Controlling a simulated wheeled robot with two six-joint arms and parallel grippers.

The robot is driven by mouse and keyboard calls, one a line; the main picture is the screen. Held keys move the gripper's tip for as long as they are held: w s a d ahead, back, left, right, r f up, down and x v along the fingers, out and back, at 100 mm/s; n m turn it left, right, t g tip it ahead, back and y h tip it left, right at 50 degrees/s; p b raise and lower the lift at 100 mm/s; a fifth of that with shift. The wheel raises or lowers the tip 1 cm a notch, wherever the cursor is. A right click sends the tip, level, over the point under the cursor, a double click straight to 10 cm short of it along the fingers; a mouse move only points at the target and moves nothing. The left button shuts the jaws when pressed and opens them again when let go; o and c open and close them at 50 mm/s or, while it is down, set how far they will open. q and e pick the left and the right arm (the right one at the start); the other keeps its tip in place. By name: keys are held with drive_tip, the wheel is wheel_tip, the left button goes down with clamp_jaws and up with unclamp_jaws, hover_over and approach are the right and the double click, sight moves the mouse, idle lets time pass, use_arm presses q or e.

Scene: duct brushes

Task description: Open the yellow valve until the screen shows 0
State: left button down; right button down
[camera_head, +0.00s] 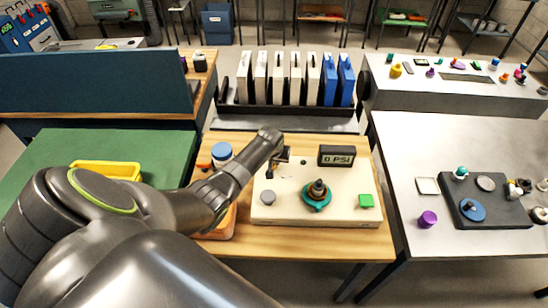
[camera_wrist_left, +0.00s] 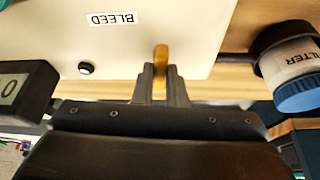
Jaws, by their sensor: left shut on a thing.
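The yellow valve shows in the left wrist view as a slim orange-yellow handle (camera_wrist_left: 161,54) on the cream panel's edge. My left gripper (camera_wrist_left: 160,72) has its two fingers closed around this handle. In the head view my left gripper (camera_head: 283,156) is at the back left of the cream panel (camera_head: 340,212), and the valve there is hidden or too small to tell. The screen (camera_head: 337,156) stands at the panel's back right and reads "0 PSI". Its edge with a 0 shows in the left wrist view (camera_wrist_left: 20,92). My right gripper is not in view.
On the panel are a teal wheel with a dark hub (camera_head: 316,196), a grey knob (camera_head: 268,197) and a green button (camera_head: 366,201). A blue-capped filter (camera_head: 221,153) stands left of the panel. A rack of white and blue binders (camera_head: 295,78) is behind.

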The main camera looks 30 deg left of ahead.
use_arm(q)
drive_tip(key=shift+w+r+n, duration=0.1)
drive_tip(key=shift+n, duration=0.3)
drive_tip(key=c, duration=1.5)
unclamp_jaws()
drive_tip(key=shift+o, duration=0.2)
drive_tip(key=shift+s+d+r, duration=0.1)
drive_tip(key=shift+s+r, duration=0.1)
drive_tip(key=shift+r, duration=0.25)
drive_tip(key=v, duration=1.6)
drive_tip(key=shift+d+r+b, duration=0.2)
drive_tip(key=shift+b, duration=0.1)
